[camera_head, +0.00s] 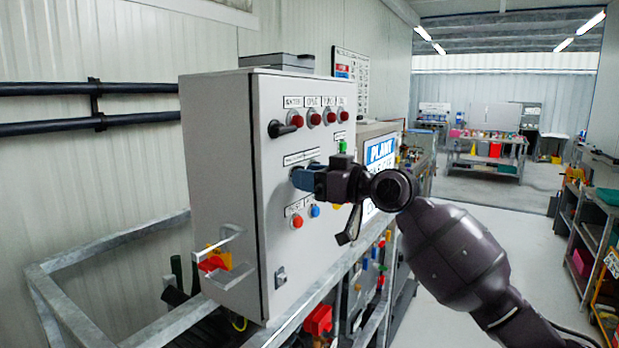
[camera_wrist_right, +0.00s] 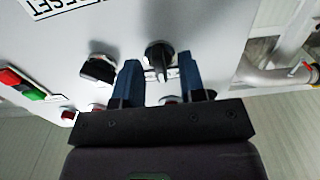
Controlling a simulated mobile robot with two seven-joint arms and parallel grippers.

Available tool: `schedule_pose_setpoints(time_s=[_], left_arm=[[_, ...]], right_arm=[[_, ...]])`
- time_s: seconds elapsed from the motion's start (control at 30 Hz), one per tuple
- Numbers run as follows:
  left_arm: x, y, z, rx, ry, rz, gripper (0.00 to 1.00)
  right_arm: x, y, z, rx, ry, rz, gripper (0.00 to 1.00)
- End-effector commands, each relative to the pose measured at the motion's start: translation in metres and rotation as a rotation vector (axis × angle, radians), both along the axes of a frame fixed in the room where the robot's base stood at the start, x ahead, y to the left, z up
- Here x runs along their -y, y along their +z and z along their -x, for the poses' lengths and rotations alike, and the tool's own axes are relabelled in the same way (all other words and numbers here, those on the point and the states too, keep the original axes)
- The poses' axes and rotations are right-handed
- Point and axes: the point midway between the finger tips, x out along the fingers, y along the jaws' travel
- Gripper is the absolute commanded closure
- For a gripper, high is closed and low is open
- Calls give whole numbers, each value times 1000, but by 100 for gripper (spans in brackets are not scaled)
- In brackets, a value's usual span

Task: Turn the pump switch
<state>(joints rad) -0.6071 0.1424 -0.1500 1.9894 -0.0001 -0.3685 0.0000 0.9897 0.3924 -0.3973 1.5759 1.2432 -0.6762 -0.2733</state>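A black rotary switch (camera_wrist_right: 158,54) sits on the front panel of a light grey control box (camera_head: 215,150). In the right wrist view it lies between the tips of my right gripper's two blue fingers (camera_wrist_right: 160,66). A gap shows on each side of the switch, so the fingers are open and not closed on it. In the head view my right gripper (camera_head: 306,179) is up against the panel, and its fingers hide the switch there. A second black switch (camera_wrist_right: 98,69) is left of the fingers in the wrist view. My left gripper is not in view.
A red button (camera_head: 297,221) and a blue button (camera_head: 315,211) are below my gripper. The right aisle is clear.

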Motion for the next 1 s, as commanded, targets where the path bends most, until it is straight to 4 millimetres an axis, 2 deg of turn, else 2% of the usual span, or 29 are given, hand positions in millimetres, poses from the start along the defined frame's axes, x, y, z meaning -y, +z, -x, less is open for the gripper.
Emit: schedule_pose_setpoints(time_s=[0.17,0.4,0.6,0.8,1.0], left_arm=[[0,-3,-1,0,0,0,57],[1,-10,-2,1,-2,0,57],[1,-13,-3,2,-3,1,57],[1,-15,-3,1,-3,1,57],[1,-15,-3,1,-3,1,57]], right_arm=[[17,-1,8,2,-2,1,63],[55,-2,30,0,-3,1,63],[80,-2,45,0,-2,0,63],[91,-1,53,0,0,1,63],[93,0,54,-1,0,0,63]])
